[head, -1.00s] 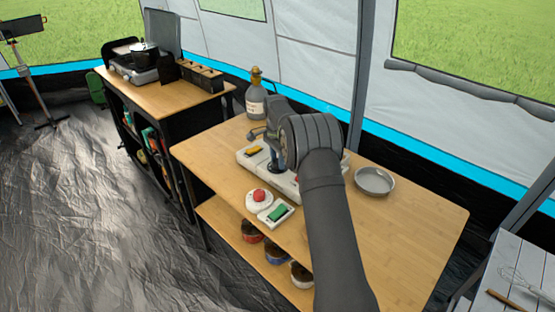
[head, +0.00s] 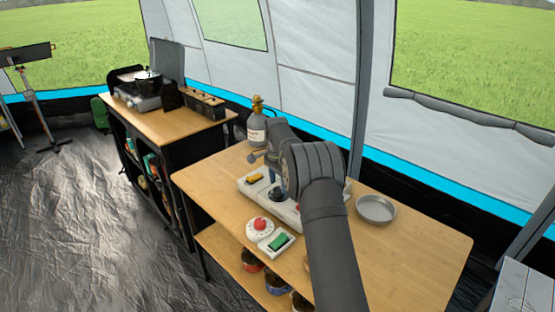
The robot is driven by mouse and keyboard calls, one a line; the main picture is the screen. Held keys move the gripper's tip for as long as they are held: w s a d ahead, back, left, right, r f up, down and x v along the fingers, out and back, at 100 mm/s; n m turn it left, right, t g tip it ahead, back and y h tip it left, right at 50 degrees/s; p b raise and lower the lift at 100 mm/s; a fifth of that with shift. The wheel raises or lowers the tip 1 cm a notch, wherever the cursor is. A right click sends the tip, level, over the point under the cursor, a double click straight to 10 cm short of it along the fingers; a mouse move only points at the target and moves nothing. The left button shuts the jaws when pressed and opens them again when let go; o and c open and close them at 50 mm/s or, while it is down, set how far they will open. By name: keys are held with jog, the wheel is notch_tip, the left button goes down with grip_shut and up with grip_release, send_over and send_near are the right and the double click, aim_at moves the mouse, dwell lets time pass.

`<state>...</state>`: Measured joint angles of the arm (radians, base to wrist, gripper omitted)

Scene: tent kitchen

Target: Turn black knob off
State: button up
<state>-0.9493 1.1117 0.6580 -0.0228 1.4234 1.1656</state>
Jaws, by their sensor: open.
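The black knob (head: 278,194) sits on a long white panel (head: 252,193) on the wooden table. It is small here, and which way it is turned cannot be told. My gripper (head: 268,164) is open and empty, just above and behind the knob in the picture. My arm comes in from the lower right and hides the right part of the panel. A yellow switch (head: 254,178) lies on the panel left of the knob.
A red button on a white base (head: 260,224) and a green switch (head: 279,242) stand in front of the panel. A bottle (head: 257,125) stands behind. A round metal dish (head: 376,209) is at the right. The table's right side (head: 425,240) is clear.

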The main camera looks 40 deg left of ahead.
aim_at(277, 188)
notch_tip(277, 188, up, 15)
jog(key=shift+a, duration=0.4)
jog(key=shift+w+f, duration=0.1)
dwell(0.3)
jog(key=f, duration=1.1)
jog(key=d+f, duration=0.1)
jog(key=f, duration=0.5)
jog(key=shift+f, duration=0.1)
